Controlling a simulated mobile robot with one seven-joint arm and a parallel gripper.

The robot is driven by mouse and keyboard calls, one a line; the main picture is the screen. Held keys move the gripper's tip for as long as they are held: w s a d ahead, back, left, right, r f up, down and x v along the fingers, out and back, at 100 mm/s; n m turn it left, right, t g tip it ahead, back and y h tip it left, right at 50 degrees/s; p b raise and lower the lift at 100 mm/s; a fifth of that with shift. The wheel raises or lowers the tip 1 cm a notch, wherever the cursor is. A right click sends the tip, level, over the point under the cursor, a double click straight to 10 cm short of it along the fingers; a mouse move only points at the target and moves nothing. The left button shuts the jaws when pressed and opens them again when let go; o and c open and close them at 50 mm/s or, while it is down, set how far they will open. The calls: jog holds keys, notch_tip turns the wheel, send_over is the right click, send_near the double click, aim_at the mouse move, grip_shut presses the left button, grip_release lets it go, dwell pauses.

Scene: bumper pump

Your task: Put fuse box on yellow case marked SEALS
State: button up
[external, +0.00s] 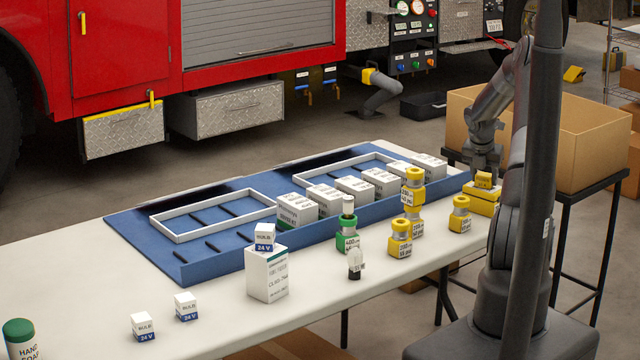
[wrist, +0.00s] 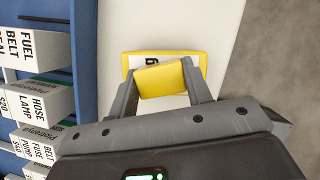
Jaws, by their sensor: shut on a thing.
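My gripper (wrist: 165,88) is shut on a small yellow box (wrist: 160,80), which also shows in the external view (external: 483,180) with dark print too small to read. The box is right over a larger yellow case (wrist: 205,62) with a white label at the table's right end; the case also shows in the external view (external: 482,205). I cannot tell whether box and case touch. The case's label is mostly hidden. A white carton with "FUSE" on it (wrist: 38,148) stands among the white cartons at the left of the wrist view.
A blue tray (external: 225,245) holds several white cartons near the case. Yellow-capped jars (external: 460,215), stacked in one place, and a green-capped jar (external: 347,240) stand in front. Cardboard boxes (external: 575,130) sit behind. The table's right edge is close.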

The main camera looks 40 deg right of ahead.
jog(key=shift+f, duration=0.1)
jog(key=o, duration=1)
jog(key=v, duration=1.1)
jog(key=s+a+r+m, duration=0.25)
jog(key=a+r, duration=0.25)
jog(key=a, duration=0.4)
jog(key=s+a+r+m+t, duration=0.1)
jog(key=a+r+m, duration=0.4)
jog(key=a, duration=0.4)
jog(key=s+a+r+m, duration=0.1)
jog(key=a+r+m, duration=0.1)
jog(key=a+r, duration=0.55)
jog(key=s+a+m+t+y, duration=0.2)
jog(key=s+a+m+y, duration=0.2)
jog(key=s+a+m, duration=0.9)
jog(key=s+a, duration=0.7)
jog(key=a, duration=0.1)
jog(key=shift+s+t, duration=0.4)
